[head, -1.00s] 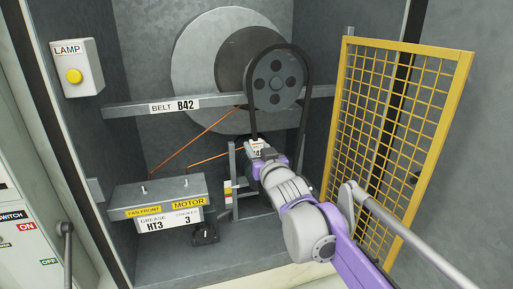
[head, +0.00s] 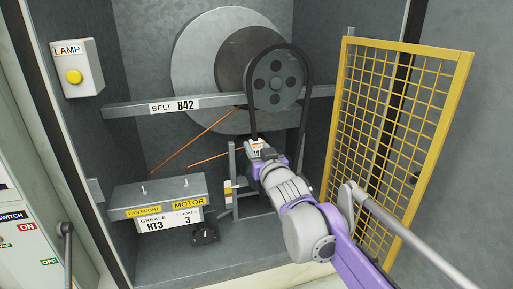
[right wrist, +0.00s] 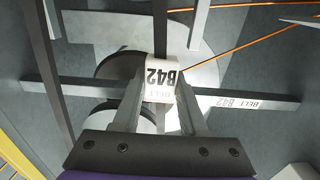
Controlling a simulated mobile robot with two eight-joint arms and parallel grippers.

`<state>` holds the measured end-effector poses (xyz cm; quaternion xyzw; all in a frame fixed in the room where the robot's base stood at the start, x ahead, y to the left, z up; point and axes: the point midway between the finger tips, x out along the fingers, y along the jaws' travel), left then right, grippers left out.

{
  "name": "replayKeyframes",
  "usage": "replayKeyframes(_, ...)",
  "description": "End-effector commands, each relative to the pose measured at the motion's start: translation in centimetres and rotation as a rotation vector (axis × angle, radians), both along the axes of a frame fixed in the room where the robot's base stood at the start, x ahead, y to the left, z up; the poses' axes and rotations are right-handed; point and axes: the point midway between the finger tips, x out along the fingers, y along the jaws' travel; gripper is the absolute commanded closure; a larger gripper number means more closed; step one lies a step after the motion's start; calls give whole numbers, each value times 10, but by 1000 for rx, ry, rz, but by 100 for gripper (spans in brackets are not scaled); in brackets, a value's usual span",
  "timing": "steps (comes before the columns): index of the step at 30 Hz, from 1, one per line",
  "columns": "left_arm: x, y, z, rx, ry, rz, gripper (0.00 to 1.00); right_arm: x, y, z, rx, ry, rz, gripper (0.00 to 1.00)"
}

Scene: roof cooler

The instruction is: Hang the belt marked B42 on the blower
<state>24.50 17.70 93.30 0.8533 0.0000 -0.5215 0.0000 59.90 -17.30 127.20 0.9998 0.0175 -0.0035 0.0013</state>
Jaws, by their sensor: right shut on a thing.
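The black belt (head: 309,85) is a tall loop whose top arches around the outline of the blower's small front pulley (head: 276,80). I cannot tell whether it rests in the pulley's rim or hangs just in front. My right gripper (head: 257,147) is below the pulley, shut on the lower left part of the belt. In the right wrist view, the white B42 tag (right wrist: 162,80) of the belt is between the fingers (right wrist: 160,95). The blower's large grey disc (head: 195,70) stands behind the pulley. My left gripper is not in view.
A grey crossbar (head: 130,108) labelled BELT B42 spans the bay. A grey motor box (head: 158,190) stands lower left, with orange lines rising from it. A yellow mesh guard (head: 400,130) stands close to my right arm. A lamp box (head: 77,68) is on the left wall.

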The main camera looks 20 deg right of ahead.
Motion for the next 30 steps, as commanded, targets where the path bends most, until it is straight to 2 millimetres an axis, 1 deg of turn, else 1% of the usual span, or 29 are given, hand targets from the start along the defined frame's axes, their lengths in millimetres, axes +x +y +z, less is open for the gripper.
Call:
replayKeyframes(8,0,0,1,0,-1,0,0,3,0,0,0,-1,0,100)
replayKeyframes(30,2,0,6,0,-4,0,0,25,1,1,0,-1,0,100)
